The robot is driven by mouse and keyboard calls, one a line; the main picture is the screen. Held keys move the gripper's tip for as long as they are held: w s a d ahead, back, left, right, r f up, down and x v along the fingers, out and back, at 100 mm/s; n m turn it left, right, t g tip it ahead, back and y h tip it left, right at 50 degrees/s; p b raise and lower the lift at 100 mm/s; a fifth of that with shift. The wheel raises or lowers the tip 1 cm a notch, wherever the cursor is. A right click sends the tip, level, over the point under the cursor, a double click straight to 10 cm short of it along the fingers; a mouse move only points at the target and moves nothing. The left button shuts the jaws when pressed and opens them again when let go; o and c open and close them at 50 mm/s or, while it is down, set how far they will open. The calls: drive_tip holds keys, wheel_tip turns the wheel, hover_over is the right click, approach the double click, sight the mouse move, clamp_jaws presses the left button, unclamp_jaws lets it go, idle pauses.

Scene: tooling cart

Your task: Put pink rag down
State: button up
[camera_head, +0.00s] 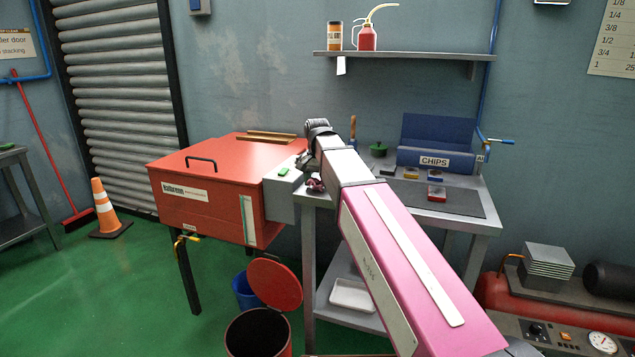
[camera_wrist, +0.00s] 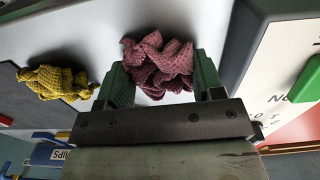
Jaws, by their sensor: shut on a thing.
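The pink rag (camera_wrist: 158,62) is a crumpled, dusky pink knitted cloth between the two green fingers of my gripper (camera_wrist: 158,80) in the wrist view. My gripper is shut on it. Behind the rag is a pale grey surface; I cannot tell whether the rag touches it. In the head view the rag (camera_head: 315,186) shows as a small dark pink patch below my wrist, at the left end of the grey workbench (camera_head: 480,222). My arm hides part of the bench.
A yellow rag (camera_wrist: 55,83) lies left of my gripper in the wrist view. A red cabinet (camera_head: 200,215) with a grey box bearing a green button (camera_head: 284,171) stands left of the bench. A blue CHIPS bin (camera_head: 408,158) and small boxes (camera_head: 436,192) are on the bench. A red lidded bin (camera_head: 258,335) stands below.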

sight(317, 179)
drive_tip(key=o, duration=0.9)
drive_tip(key=shift+f, duration=0.1)
wheel_tip(317, 179, up, 12)
idle(0.3)
